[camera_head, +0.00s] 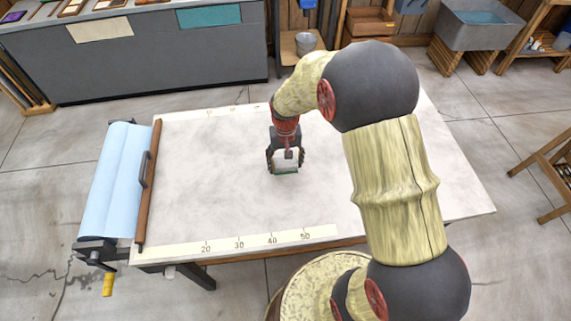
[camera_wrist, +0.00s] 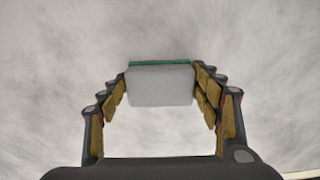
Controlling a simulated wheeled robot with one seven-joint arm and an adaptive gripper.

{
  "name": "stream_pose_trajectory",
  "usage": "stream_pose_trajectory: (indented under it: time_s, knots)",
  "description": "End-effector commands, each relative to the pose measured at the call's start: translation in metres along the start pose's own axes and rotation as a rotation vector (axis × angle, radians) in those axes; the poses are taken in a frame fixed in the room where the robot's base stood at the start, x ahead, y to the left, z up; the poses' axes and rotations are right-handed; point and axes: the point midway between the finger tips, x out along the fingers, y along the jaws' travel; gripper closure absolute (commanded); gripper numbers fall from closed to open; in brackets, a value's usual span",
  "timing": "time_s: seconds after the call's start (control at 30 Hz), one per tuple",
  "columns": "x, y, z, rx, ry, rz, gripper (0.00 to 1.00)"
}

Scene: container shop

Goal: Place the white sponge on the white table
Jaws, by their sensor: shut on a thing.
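The white sponge (camera_head: 286,161) is a small white block with a green layer along one edge. It is between the fingers of my gripper (camera_head: 286,155), over the middle of the white table (camera_head: 210,165). In the wrist view the sponge (camera_wrist: 160,86) sits between the two fingertips (camera_wrist: 162,88), which are shut on its sides, with the green edge at the top. The table surface (camera_wrist: 60,50) fills the background there. I cannot tell whether the sponge touches the table or is a little above it.
A blue paper roll (camera_head: 115,180) with a wooden bar (camera_head: 148,185) stands along the table's left edge. A ruler strip (camera_head: 240,245) runs along the front edge. A grey counter (camera_head: 165,55) and a sink (camera_head: 480,28) stand behind. The tabletop around my gripper is clear.

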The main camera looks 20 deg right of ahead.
Motion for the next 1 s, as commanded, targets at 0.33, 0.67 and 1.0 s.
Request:
stream_pose_trajectory:
  time_s: [0.33, 0.67, 1.0]
  knots:
    - [0.001, 0.0, 0.0, 0.0, 0.001, 0.0, 0.27]
    - [0.0, 0.0, 0.0, 0.0, 0.002, 0.0, 0.18]
    - [-0.023, 0.0, -0.002, 0.0, 0.006, -0.001, 0.18]
